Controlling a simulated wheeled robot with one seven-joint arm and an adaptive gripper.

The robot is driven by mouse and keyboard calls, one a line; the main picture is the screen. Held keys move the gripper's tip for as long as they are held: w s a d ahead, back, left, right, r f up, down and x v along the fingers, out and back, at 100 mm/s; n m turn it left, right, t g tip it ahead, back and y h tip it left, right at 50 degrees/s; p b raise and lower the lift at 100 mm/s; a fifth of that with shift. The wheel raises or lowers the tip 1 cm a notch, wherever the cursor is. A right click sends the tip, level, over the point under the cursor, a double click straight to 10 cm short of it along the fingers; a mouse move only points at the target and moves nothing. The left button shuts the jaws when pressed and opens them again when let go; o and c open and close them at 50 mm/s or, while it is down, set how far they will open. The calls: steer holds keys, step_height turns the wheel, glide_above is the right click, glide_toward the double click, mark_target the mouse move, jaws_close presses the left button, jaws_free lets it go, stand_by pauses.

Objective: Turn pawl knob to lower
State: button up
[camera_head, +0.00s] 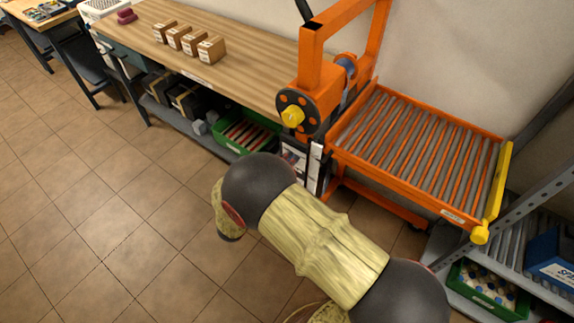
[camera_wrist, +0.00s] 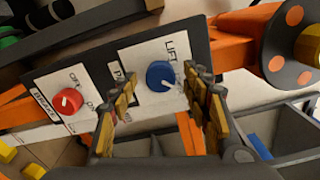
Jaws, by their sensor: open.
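The blue knob (camera_wrist: 160,75) sits on a white plate in the wrist view. "LIFT" is printed above and right of it. The label at the plate's left edge starts with "P" and is partly covered, so I take this to be the pawl knob. A white pointer mark shows on its lower right. Other print on the plate is hidden by the right finger. My gripper (camera_wrist: 162,82) is open, with one finger on either side of the blue knob in the picture. I cannot tell whether either finger touches it. My arm hides the gripper in the head view.
A red knob (camera_wrist: 67,100) on another white plate, with OFF and ON print, is left of the blue one. An orange frame with a roller table (camera_head: 415,150) stands beside the wooden bench (camera_head: 240,80). A yellow hub (camera_wrist: 309,46) is at upper right. Tiled floor at left is clear.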

steer(key=v, duration=1.2)
stand_by(0.5)
